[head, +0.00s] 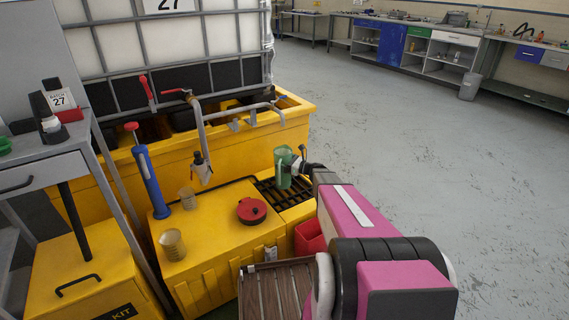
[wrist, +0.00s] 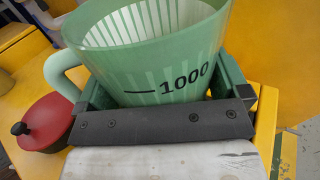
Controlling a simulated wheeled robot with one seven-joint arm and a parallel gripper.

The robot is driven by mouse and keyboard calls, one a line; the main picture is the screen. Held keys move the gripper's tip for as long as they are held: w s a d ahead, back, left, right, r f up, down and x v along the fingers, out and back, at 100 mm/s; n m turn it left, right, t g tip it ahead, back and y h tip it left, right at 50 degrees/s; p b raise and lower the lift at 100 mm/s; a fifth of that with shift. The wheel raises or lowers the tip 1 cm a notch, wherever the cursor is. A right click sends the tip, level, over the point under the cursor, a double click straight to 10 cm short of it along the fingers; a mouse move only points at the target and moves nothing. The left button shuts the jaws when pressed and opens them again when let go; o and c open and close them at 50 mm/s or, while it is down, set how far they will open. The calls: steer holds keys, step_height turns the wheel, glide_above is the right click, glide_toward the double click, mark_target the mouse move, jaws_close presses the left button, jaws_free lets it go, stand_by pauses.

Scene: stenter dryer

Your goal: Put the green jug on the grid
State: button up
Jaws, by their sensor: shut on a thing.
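The green jug (head: 283,172) is upright over the black grid (head: 276,196) set in the yellow platform. I cannot tell whether its base touches the grid. My gripper (head: 299,166) reaches in from the right and is shut on the jug. In the wrist view the jug (wrist: 165,50) fills the upper middle, with a "1000" mark facing me and its handle to the left. The gripper fingers (wrist: 163,95) lie on either side of its body. The jug hides part of the grid.
On the yellow platform (head: 215,235) stand a red round lidded thing (head: 252,211), two clear beakers (head: 172,244) and a blue pump (head: 148,175). A tap (head: 201,167) hangs left of the jug. A red bin (head: 309,238) is below the grid. Open floor lies right.

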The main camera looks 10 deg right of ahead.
steer(key=o, duration=0.7)
steer(key=shift+f, duration=0.1)
steer(key=shift+o, duration=0.2)
